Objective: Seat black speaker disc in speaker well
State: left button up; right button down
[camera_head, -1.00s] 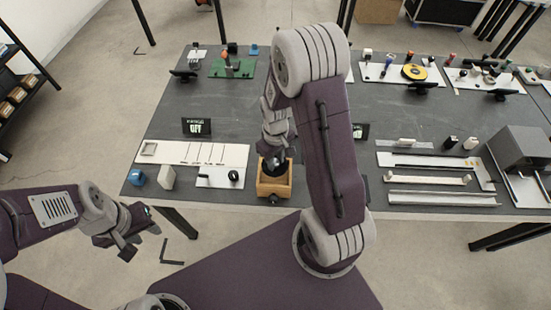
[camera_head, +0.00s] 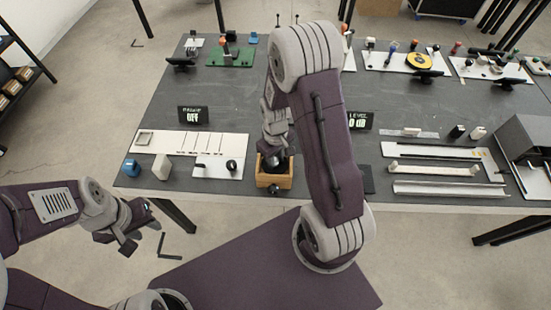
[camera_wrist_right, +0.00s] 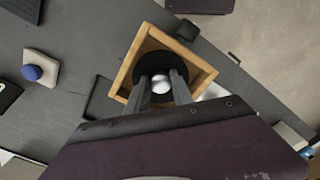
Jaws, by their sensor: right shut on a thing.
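The open wooden box (camera_head: 274,181) with the well stands near the table's front edge; its rim also shows in the right wrist view (camera_wrist_right: 127,68). My right gripper (camera_head: 272,162) points down over it. In the right wrist view its two fingers (camera_wrist_right: 161,93) are shut on the black speaker disc (camera_wrist_right: 165,62), which has a pale shiny dome in its middle. The well below is mostly hidden. My left gripper (camera_head: 142,236) is empty and open, off the table's front left.
White rails (camera_head: 433,170) and a grey machine (camera_head: 527,145) stand further right.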

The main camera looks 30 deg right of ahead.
jog(key=shift+f, duration=0.3)
jog(key=c, duration=1)
grip_release()
jog(key=shift+c, duration=0.2)
notch_tip(320, 180, up, 9)
jog(key=shift+r, duration=0.1)
